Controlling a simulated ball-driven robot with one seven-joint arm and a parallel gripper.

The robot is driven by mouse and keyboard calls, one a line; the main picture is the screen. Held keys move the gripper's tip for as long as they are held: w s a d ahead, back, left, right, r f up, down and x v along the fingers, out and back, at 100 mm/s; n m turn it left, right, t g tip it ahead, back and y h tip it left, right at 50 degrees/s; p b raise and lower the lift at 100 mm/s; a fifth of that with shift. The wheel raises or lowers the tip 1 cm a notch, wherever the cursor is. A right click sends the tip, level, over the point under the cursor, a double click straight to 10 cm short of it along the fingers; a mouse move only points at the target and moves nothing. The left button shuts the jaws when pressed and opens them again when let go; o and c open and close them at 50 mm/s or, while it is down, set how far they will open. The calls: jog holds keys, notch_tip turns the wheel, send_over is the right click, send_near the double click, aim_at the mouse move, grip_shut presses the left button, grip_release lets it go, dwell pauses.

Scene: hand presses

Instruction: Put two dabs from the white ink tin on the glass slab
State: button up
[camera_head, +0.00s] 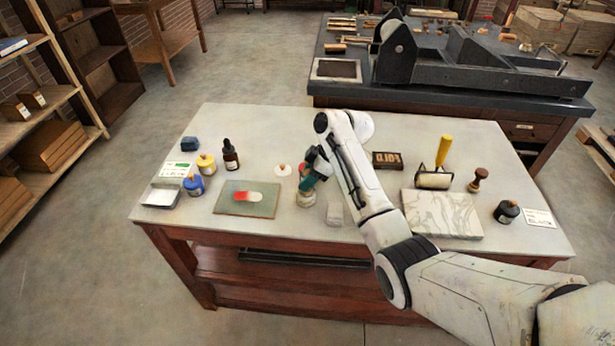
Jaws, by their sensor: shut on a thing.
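The glass slab (232,207) lies flat on the table, left of my gripper. A red and white patch of ink (247,196) lies on it, red at the left and white at the right. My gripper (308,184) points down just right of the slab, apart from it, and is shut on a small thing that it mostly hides. A small round pale container (304,199) stands directly below the gripper; it may be the white ink tin, but its contents are hidden. I cannot tell whether the held thing touches it. A white disc with a knob (283,170) lies behind the slab.
Yellow (206,163) and blue (194,185) containers and a dark dropper bottle (231,155) stand left. A brayer (433,180), wooden stamp (479,180) and marbled slab (440,214) are right. The table's front edge is near.

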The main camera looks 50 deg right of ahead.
dwell(0.5)
jog(key=shift+r+p, duration=3.05)
jog(key=shift+r, duration=0.5)
jog(key=shift+f, duration=0.1)
